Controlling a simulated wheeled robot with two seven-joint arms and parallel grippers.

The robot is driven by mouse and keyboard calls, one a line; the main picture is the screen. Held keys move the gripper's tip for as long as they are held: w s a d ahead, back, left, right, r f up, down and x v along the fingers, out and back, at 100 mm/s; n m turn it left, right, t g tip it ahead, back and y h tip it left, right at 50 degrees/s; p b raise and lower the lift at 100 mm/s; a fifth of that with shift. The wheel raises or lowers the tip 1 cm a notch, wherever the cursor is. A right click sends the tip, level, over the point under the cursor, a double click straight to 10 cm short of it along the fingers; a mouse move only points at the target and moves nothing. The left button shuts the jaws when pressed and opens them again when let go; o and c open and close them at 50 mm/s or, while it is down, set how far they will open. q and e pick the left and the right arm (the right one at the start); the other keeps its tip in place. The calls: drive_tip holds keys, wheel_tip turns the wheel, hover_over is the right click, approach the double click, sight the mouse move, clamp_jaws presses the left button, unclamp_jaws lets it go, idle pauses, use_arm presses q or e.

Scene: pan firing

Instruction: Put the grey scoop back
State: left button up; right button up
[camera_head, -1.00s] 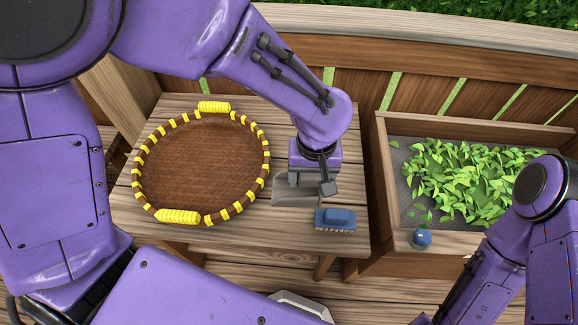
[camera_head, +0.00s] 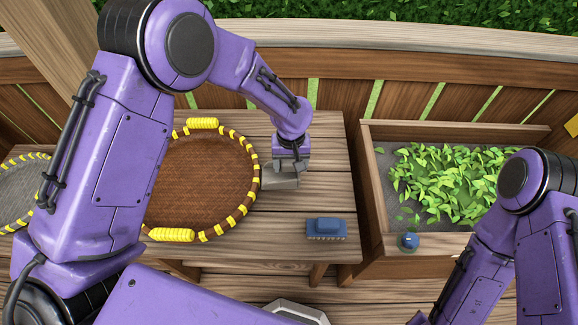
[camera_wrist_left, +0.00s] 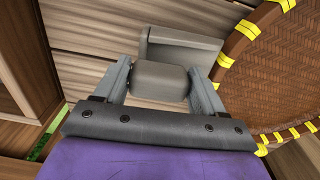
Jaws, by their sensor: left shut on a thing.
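The grey scoop (camera_head: 280,182) is at the wooden table, just right of the large round basket. My left gripper (camera_head: 291,168) reaches it from above and hides part of it. In the left wrist view, the gripper's two fingers are shut on the scoop's thick grey handle (camera_wrist_left: 160,82). The scoop's wider grey pan (camera_wrist_left: 182,48) extends beyond the fingertips, near the basket rim. Whether the scoop touches the table or hangs just above it I cannot tell. My right arm shows at the right, but its gripper is out of view.
The brown basket (camera_head: 203,235) with yellow bindings covers the table's left part. A blue brush (camera_head: 326,228) lies near the front right of the table (camera_head: 320,180). A planter box (camera_head: 372,200) of green leaves stands right, with a blue knob-like item (camera_head: 408,241) at its front edge.

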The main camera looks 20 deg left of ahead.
sight(287, 178)
use_arm(q)
drive_tip(key=f, duration=0.1)
drive_tip(key=f+p, duration=0.1)
drive_tip(key=f, duration=0.1)
drive_tip(key=shift+w+a+f+p, duration=0.25)
drive_tip(key=shift+w+p, duration=0.05)
drive_tip(key=shift+w, duration=0.1)
drive_tip(key=shift+f, duration=0.15)
drive_tip(key=o, duration=1.1)
drive_tip(key=shift+o, duration=0.2)
